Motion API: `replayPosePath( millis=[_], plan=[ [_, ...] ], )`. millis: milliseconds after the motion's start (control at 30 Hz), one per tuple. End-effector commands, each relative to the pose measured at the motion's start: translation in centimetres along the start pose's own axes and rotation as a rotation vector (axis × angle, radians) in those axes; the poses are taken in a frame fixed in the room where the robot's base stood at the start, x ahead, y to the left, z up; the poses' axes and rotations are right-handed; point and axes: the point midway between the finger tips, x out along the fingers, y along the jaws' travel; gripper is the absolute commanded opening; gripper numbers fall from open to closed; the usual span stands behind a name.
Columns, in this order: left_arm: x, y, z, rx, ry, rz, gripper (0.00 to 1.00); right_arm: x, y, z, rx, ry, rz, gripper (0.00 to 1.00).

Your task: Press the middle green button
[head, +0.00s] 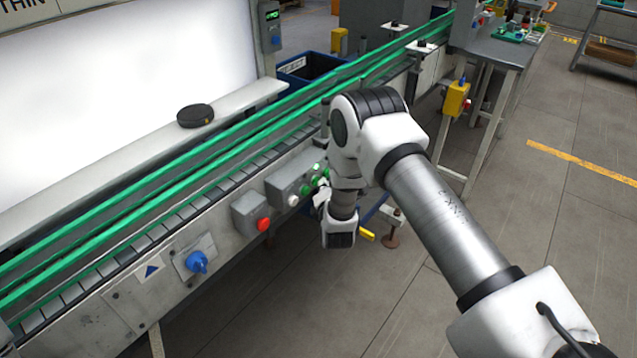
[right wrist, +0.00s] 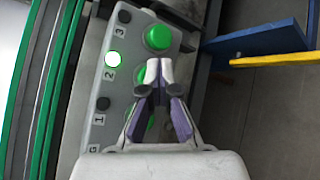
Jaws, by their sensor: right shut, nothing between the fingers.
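A grey button box (head: 283,184) is on the conveyor's side. In the right wrist view its panel (right wrist: 88,133) is marked 3, 2, 1 and G. The green button by the 3 (right wrist: 158,38) is in plain sight. The middle green button, by the 2, is mostly hidden behind my fingers. Another green button (right wrist: 150,125) shows partly behind them, lower down. My right gripper (right wrist: 160,70) is shut and empty, its tips over the panel near the middle button; I cannot tell if they touch. It also shows at the box in the head view (head: 321,198). My left gripper is out of view.
The lamp by the 2 (right wrist: 113,59) is lit. A red button (head: 264,224) and a blue knob (head: 196,262) are further left along the conveyor. Green rails (head: 180,178) run above the box. A yellow bar (right wrist: 275,60) and a blue bar stand beside it. Open floor lies right.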

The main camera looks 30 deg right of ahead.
Motion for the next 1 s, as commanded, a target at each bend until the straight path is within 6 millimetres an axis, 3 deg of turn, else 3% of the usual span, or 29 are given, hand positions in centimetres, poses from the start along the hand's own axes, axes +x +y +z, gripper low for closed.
replayPosePath(
  millis=[667, 1000],
  plan=[
    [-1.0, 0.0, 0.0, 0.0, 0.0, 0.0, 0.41, -1.4, -1.0, 1.0, 0.0, 0.0, -0.001, 0.0],
    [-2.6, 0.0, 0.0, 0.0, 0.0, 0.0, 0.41, -3.7, -2.6, 2.7, 0.0, 0.001, -0.003, 0.0]
  ],
)
